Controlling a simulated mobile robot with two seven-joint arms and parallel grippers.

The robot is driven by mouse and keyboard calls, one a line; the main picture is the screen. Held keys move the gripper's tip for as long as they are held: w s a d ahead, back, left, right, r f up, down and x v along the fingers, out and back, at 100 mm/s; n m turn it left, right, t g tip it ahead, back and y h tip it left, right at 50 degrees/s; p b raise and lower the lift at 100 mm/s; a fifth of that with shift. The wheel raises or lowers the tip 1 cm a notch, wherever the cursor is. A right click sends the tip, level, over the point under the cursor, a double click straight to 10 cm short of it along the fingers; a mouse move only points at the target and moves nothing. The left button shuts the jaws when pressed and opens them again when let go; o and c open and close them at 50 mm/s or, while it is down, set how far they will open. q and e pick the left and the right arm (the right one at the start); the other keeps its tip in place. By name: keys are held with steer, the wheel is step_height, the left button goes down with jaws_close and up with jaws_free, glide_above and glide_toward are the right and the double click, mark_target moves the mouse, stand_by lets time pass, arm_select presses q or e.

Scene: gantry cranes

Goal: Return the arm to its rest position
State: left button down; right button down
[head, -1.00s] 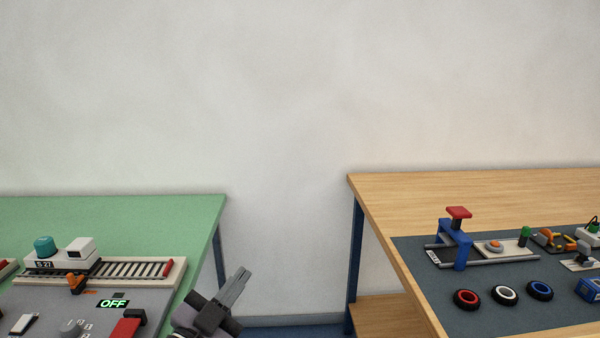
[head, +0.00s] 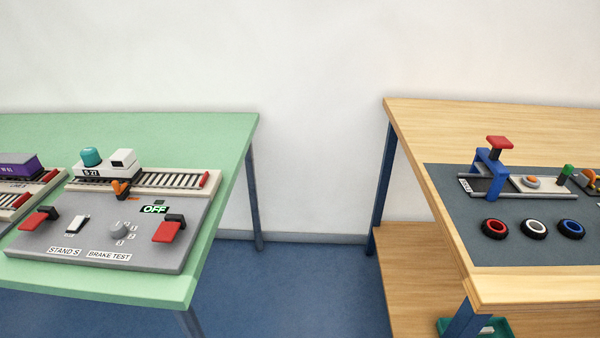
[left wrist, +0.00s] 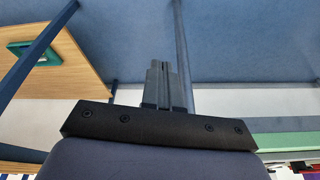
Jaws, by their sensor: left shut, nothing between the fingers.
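My left gripper (left wrist: 168,86) shows in the left wrist view, with its two fingers together and nothing between them. Blue floor and a table leg lie behind it. In the head view neither gripper is in sight. The green table (head: 150,125) with the grey brake test panel (head: 150,248) stands at the left, apart from the gripper.
The wooden table (head: 520,118) at the right holds a dark mat (head: 460,218) with a blue gantry (head: 490,170) and red, white and blue wheels. A teal tray (head: 445,327) is on its lower shelf. Blue floor (head: 300,290) lies clear between the tables.

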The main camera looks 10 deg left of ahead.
arm_select(q)
steer(key=w+d+f+t+h+p, duration=0.2)
steer(key=w+d+t+p, duration=0.1)
steer(key=w+t+p, duration=0.3)
steer(key=shift+w+f+t, duration=0.2)
steer(key=shift+f+t, duration=0.15)
steer(key=shift+t, duration=0.05)
